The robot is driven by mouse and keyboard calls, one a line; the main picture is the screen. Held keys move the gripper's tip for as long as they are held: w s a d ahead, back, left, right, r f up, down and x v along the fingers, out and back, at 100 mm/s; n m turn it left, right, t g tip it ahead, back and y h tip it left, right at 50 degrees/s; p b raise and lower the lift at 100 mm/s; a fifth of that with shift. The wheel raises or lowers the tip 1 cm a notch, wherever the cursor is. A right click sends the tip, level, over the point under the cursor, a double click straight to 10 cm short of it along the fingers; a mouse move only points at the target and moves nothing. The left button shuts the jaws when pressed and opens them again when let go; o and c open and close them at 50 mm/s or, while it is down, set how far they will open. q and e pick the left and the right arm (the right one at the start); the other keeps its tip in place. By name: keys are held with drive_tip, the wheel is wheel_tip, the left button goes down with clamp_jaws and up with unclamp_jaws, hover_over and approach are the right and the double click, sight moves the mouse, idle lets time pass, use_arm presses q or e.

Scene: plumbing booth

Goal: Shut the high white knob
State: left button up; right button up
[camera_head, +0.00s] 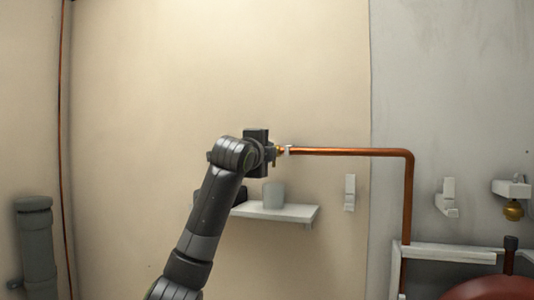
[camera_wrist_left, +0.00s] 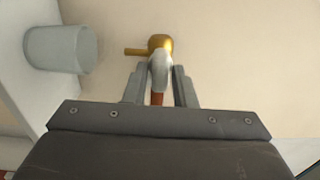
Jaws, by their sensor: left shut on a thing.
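The high white knob (camera_wrist_left: 160,69) shows pale and rounded in the left wrist view, in front of a brass valve body (camera_wrist_left: 158,42) with a short spout to the left. My left gripper (camera_wrist_left: 160,75) has one finger on each side of the knob and is shut on it. In the head view my left gripper (camera_head: 274,153) is at the left end of the copper pipe (camera_head: 350,152). The arm and gripper hide most of the valve and the knob there. My right gripper is not in view.
A white shelf (camera_head: 285,213) with a grey cup (camera_head: 273,195) is below the gripper; the cup (camera_wrist_left: 62,49) also shows in the wrist view. A white wall bracket (camera_head: 350,192) is right of the shelf. The wall above the pipe is bare.

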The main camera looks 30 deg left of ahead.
use_arm(q)
drive_tip(key=o, duration=0.8)
drive_tip(key=b+v, duration=0.9)
drive_tip(key=v, duration=0.8)
drive_tip(key=shift+s+d, duration=0.2)
